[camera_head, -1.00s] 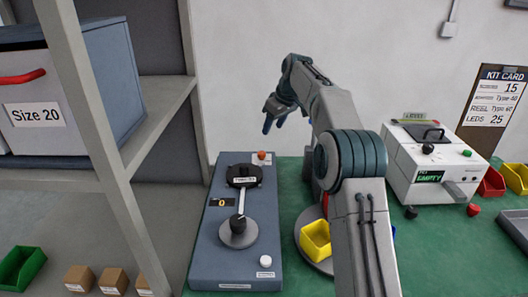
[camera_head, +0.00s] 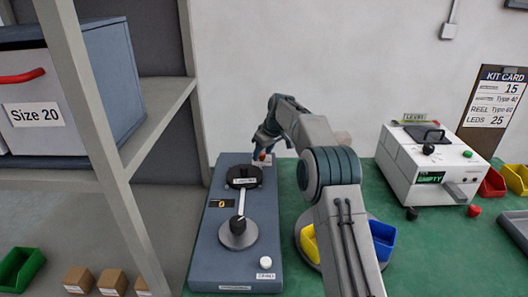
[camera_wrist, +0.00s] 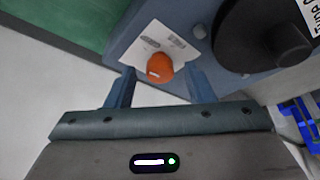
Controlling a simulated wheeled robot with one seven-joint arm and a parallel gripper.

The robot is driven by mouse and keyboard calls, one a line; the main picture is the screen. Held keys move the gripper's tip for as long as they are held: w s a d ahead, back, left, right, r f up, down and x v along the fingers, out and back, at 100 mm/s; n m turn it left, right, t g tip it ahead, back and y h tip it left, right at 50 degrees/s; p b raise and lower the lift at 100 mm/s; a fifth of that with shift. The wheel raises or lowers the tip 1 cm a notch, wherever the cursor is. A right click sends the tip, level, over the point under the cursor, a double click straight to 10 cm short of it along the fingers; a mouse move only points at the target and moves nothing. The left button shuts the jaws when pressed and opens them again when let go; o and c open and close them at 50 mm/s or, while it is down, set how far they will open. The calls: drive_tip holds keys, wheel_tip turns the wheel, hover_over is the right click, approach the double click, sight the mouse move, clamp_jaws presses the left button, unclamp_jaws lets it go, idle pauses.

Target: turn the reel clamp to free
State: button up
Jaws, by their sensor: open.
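The reel clamp appears to be the orange knob (camera_wrist: 159,66) at the far end of the blue-grey reel unit (camera_head: 210,265). In the wrist view it sits on a white label plate (camera_wrist: 178,40) whose print I cannot read. In the head view the knob (camera_head: 262,156) is partly covered by my gripper (camera_head: 268,145). In the wrist view my gripper (camera_wrist: 160,82) is open, with one blue finger on each side of the knob. I cannot tell whether the fingers touch it.
A black reel (camera_head: 244,176) labelled with a type, a grey dial (camera_head: 238,234) and a white button (camera_head: 265,262) are on the unit. A white machine (camera_head: 425,165) reading EMPTY stands right. A shelf post (camera_head: 95,120) rises at left.

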drive_tip(key=shift+c, duration=0.3)
drive_tip(key=c, duration=0.9)
drive_tip(key=shift+d, duration=0.15)
